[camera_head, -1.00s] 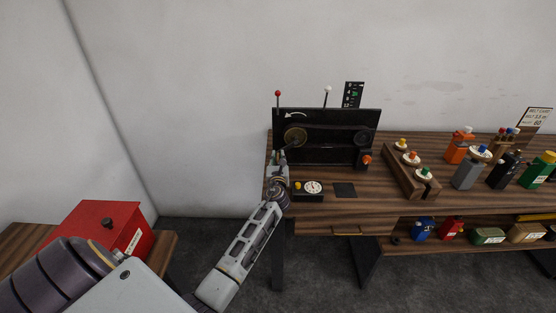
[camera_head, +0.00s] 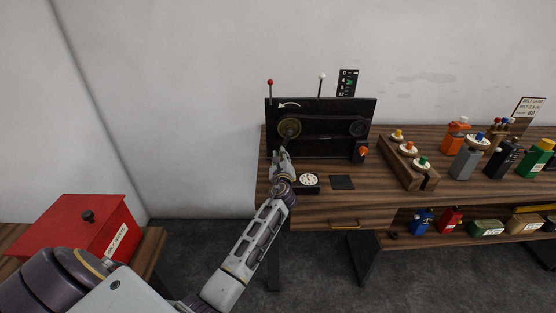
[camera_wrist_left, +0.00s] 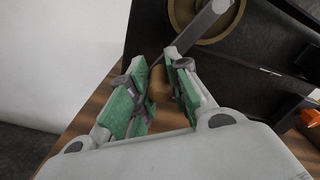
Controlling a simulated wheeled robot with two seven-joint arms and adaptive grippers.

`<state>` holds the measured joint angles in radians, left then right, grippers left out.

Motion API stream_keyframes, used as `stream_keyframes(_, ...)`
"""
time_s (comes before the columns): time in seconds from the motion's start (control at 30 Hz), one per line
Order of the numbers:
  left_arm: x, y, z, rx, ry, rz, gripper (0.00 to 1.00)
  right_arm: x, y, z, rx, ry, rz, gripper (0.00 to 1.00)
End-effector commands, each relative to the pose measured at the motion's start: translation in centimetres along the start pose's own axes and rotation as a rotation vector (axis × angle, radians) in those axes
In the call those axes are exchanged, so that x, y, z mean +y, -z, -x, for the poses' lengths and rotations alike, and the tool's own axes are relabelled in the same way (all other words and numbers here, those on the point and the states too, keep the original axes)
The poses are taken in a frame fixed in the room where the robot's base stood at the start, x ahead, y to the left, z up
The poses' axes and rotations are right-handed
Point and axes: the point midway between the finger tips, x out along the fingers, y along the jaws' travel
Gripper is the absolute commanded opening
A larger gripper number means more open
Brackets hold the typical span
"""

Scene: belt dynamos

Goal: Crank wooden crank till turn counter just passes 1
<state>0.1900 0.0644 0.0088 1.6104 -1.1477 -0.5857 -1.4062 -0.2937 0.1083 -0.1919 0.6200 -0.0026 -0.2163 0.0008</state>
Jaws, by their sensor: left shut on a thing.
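The belt dynamo's upright black panel (camera_head: 322,141) stands at the left end of the wooden bench, with a brass wheel (camera_head: 289,128) on its left and a small dark wheel on its right. The wheel and its grey crank arm (camera_wrist_left: 200,28) also show in the left wrist view. My left gripper (camera_head: 281,155) is below the wheel. In the left wrist view its green-padded fingers (camera_wrist_left: 160,92) are shut on the wooden crank (camera_wrist_left: 158,84), whose handle is partly hidden between them. A round white dial (camera_head: 309,180) sits in front of the panel; its reading is too small to tell. My right gripper is not in view.
An orange knob (camera_head: 363,152) sits at the panel's lower right. A wooden rack (camera_head: 407,164) with coloured pegs and several bottles stand further right. A red box (camera_head: 86,228) is at the lower left.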

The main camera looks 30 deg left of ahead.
Motion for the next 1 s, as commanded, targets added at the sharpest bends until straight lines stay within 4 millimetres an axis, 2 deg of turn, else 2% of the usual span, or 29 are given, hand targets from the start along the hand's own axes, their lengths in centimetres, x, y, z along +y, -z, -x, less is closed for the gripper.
stream_keyframes(0.1, -0.2, 0.5, 0.0, 0.002, 0.001, 0.039, 0.0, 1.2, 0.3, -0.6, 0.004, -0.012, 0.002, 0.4)
stream_keyframes(0.27, -0.4, 0.6, 0.1, 0.002, 0.001, 0.067, 0.0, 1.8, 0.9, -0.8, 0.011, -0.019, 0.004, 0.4)
stream_keyframes(0.67, -0.5, 0.6, 0.1, 0.002, 0.0, 0.074, 0.0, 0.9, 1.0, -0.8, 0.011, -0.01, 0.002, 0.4)
stream_keyframes(0.7, -0.5, 0.6, 0.1, 0.002, 0.0, 0.074, 0.22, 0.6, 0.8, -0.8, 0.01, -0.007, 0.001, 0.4)
stream_keyframes(0.8, -0.5, 0.6, 0.1, 0.002, 0.001, 0.073, 0.34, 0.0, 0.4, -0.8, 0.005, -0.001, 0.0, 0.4)
stream_keyframes(0.93, -0.5, 0.6, 0.1, 0.001, 0.001, 0.073, 0.42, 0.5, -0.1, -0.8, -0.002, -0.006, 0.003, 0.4)
stream_keyframes(1.0, -0.5, 0.6, 0.2, 0.001, 0.001, 0.073, 0.42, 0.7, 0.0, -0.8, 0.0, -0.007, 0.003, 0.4)
